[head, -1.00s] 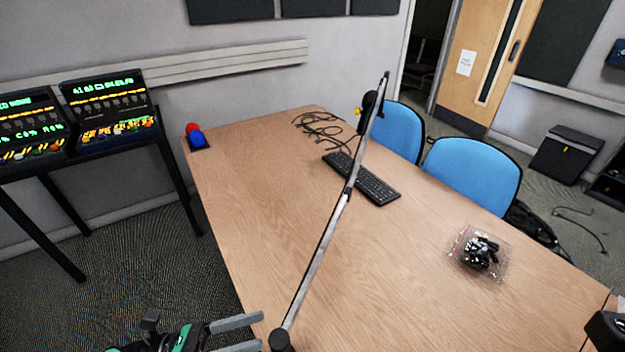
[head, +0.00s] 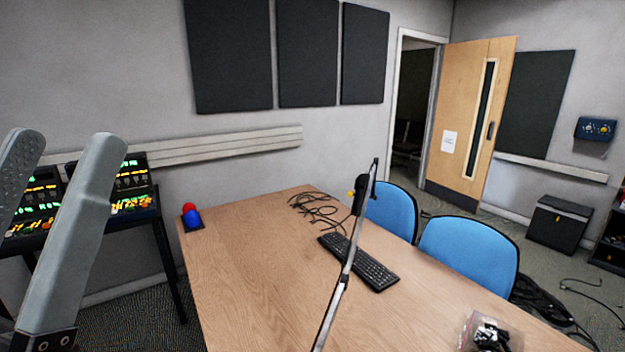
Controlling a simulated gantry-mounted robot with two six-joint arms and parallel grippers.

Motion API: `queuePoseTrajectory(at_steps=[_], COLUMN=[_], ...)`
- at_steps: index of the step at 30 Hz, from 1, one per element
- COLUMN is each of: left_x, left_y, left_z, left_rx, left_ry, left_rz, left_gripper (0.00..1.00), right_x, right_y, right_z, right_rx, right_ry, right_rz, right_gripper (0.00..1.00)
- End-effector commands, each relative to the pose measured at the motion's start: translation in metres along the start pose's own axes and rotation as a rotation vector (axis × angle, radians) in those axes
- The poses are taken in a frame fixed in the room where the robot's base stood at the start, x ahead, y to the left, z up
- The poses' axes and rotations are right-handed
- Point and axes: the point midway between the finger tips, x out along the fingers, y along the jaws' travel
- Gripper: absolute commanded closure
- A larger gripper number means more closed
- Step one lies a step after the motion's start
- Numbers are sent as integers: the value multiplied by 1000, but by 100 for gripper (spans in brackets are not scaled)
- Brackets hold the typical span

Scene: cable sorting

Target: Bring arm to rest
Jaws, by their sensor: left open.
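My left gripper (head: 62,160) shows large at the left edge of the head view. Its two grey fingers point up and stand apart, with nothing between them. It is raised in front of the lit control panels, left of the wooden table (head: 240,255), and touches nothing that I can see. The rest of the left arm is below the picture. My right gripper is not in view.
Blue chairs (head: 468,252) stand behind. A lit console (head: 135,200) stands at left.

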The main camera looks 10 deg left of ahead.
Motion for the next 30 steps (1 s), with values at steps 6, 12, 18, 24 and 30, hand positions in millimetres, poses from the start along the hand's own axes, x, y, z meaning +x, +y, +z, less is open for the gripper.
queuePoseTrajectory(at_steps=[6, 12, 18, 24, 30], left_x=[69, 139, 214, 276, 296], left_y=[-3, -7, -10, -13, -14], left_z=[-43, -100, -162, -213, -229], left_rx=[-48, -45, -43, -43, -43], left_ry=[-56, -56, -56, -57, -57], left_rz=[-1, -3, -3, -4, -4], left_gripper=[30, 30, 30, 30, 30], right_x=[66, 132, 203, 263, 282], right_y=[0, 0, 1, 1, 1], right_z=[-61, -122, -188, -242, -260], right_rx=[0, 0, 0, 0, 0], right_ry=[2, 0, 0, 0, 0], right_rz=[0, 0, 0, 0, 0], right_gripper=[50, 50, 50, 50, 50])
